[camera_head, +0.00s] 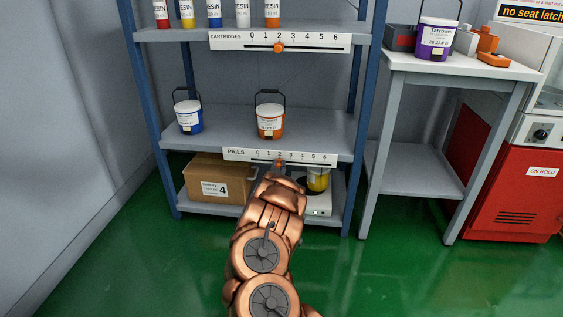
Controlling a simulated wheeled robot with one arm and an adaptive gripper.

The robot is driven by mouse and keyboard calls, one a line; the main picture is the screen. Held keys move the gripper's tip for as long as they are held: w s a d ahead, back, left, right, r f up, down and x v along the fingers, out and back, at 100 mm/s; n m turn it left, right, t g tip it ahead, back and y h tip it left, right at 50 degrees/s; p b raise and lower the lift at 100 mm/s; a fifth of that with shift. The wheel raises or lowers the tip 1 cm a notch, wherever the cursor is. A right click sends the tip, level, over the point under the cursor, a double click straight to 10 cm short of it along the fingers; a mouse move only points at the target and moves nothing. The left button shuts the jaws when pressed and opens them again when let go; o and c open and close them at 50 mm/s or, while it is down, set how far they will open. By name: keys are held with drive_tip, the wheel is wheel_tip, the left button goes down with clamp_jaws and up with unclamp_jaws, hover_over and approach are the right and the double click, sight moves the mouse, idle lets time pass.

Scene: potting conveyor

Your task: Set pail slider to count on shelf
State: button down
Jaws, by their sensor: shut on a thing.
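The pails scale (235,153), a white strip marked 0 to 6, is on the front edge of the middle shelf. Its orange slider knob (279,162) is under the 2, partly hidden by my gripper. My copper-coloured gripper (280,168) reaches up from below and is shut on the knob; its fingertips are small in this view. A blue pail (189,119) and an orange pail (270,121) stand upright on the middle shelf (230,131), with clear space between them and to the right.
Above, the cartridges scale (228,41) has its knob (278,47) near 2, below several cartridges. A purple pail (436,39) stands on the side table (470,65). Green floor is open in front.

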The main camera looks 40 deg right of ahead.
drive_tip(key=shift+s+r, duration=0.1)
drive_tip(key=c, duration=0.9)
unclamp_jaws()
drive_tip(key=shift+c, duration=0.2)
drive_tip(key=shift+v, duration=1.55)
approach(278, 166)
drive_tip(key=shift+s+a, duration=0.3)
drive_tip(key=shift+s, duration=0.05)
